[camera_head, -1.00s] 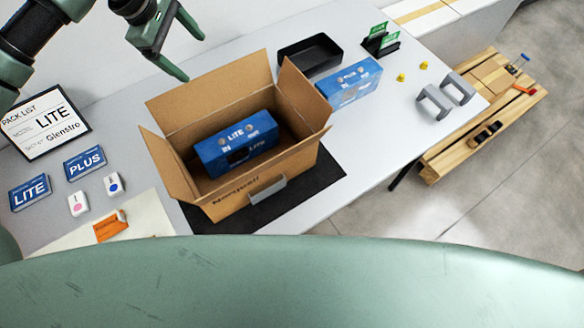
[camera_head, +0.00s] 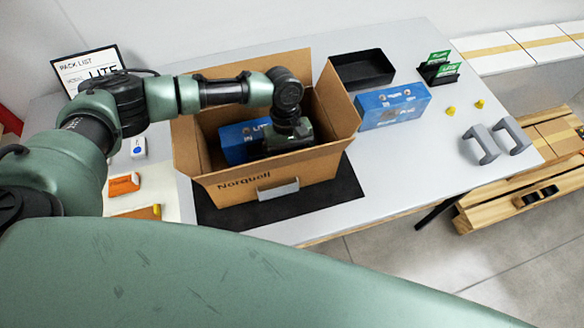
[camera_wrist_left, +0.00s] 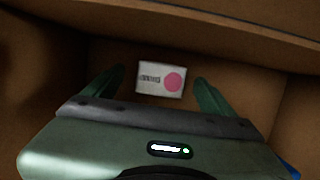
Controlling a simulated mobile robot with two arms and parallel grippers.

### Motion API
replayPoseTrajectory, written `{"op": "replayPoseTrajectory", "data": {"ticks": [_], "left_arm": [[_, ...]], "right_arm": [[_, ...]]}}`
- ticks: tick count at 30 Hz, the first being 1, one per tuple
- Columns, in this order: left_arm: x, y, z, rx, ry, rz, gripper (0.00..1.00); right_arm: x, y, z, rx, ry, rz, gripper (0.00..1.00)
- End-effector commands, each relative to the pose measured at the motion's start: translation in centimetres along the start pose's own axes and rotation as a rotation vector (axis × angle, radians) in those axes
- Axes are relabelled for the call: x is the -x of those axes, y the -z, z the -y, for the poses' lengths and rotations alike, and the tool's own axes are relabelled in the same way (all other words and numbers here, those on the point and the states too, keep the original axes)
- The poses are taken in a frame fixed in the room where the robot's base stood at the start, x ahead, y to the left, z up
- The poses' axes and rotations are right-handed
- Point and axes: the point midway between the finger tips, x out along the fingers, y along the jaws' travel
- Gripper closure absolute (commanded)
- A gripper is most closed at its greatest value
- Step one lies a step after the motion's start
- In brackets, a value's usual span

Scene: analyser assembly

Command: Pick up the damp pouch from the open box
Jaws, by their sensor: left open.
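The open cardboard box (camera_head: 235,188) stands on a black mat on the table, flaps spread. In the left wrist view, a small white pouch (camera_wrist_left: 160,79) with a pink dot and dark print lies at the bottom of the box. My left gripper (camera_wrist_left: 160,76) is inside the box, open, with one finger on each side of the pouch and apart from it. In the head view my left wrist hides the pouch and the fingertips are out of sight. My right gripper is not in view.
A blue LITE unit (camera_head: 236,143) is in the box beside my wrist. A blue unit (camera_head: 393,106), a black tray (camera_head: 362,70) and grey handles (camera_head: 482,143) are to the right. A white packet with a blue dot (camera_head: 138,147) lies left of the box.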

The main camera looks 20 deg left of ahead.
Motion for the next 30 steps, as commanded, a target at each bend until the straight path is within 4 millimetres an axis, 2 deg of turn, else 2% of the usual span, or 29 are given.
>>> {"op": "replayPoseTrajectory", "data": {"ticks": [8, 9, 15, 16, 25, 30], "left_arm": [[-0.7, 0.1, 0.1, 0.001, 0.0, -0.001, 0.15], [-0.7, 0.1, 0.1, 0.001, 0.0, -0.001, 0.17], [-0.6, 0.1, 0.1, 0.001, 0.0, -0.001, 0.73], [-0.6, 0.1, 0.1, 0.001, 0.0, -0.001, 0.79], [-0.4, 0.0, 0.0, 0.001, 0.0, -0.001, 0.79], [0.8, -0.3, -0.1, 0.0, -0.003, -0.001, 0.79]], "right_arm": [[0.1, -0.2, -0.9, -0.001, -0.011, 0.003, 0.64], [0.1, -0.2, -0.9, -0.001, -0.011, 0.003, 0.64], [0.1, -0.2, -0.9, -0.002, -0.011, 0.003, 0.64], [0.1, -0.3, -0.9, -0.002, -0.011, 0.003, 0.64], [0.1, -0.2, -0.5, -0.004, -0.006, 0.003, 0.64], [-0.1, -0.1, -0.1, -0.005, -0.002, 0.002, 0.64]]}}
